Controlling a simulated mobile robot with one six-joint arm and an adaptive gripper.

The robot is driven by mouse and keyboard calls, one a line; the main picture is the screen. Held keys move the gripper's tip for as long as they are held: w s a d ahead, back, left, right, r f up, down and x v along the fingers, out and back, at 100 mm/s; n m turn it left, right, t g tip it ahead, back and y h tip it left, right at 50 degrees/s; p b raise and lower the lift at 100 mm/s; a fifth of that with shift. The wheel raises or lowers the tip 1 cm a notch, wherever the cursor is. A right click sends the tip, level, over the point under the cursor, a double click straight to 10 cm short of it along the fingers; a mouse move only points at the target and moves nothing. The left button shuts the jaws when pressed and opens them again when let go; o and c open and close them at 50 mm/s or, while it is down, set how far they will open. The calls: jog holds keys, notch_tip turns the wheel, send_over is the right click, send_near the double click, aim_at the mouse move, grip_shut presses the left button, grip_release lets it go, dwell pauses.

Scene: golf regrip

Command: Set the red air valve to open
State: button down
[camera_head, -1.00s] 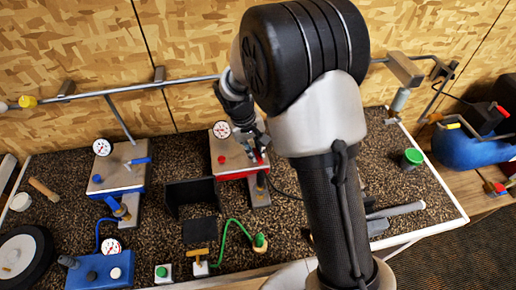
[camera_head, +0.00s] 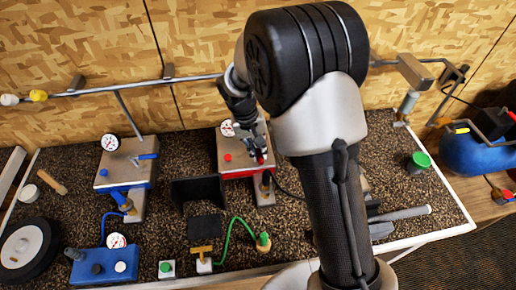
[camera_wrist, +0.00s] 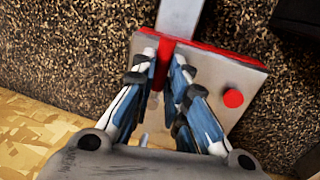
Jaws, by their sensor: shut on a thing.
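The red-trimmed air station (camera_head: 232,165) stands on the speckled bench, with a grey top, a red button (camera_head: 228,157) and a white dial gauge (camera_head: 227,128). Its red valve handle (camera_head: 262,158) is at the box's right side, partly hidden by my gripper (camera_head: 257,148). In the wrist view my gripper (camera_wrist: 162,68) is shut with the red valve handle (camera_wrist: 163,62) between its fingertips. The handle lies near the edge of the grey top, beside a grey bar (camera_wrist: 180,18). The red button (camera_wrist: 233,98) shows to the right. The handle's exact setting cannot be told.
A similar blue station (camera_head: 125,172) with a blue lever (camera_head: 147,157) stands to the left. A black bracket (camera_head: 198,191), a green hose (camera_head: 238,222) and a green-topped cup (camera_head: 418,163) are on the bench. A metal pipe (camera_head: 130,88) runs along the wall.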

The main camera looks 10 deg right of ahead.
jog(key=c, duration=1.6)
grip_release()
jog(key=shift+a+r, duration=0.4)
jog(key=shift+r, duration=1.6)
jog(key=shift+a+r, duration=0.4)
jog(key=shift+r, duration=1.55)
jog(key=shift+a+r, duration=0.4)
jog(key=shift+r, duration=1.6)
